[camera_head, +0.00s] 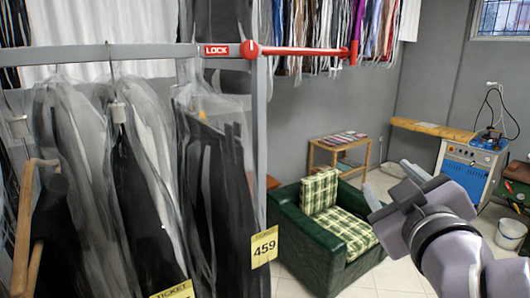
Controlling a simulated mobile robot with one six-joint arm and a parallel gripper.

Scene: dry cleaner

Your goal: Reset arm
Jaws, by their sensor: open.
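My gripper (391,184) is at the right of the head view, raised in front of the green armchair and the floor behind it. Its two fingers are apart, so it is open, and nothing shows between them. My arm comes in from the lower right corner. The gripper is clear of the garment rack at the left.
A grey rack (259,130) with a red locking bar (305,51) holds bagged garments (150,180) at the left. A green armchair (340,262), a small wooden table (318,160), a blue ironing unit (468,170) and a white bucket (510,234) stand beyond.

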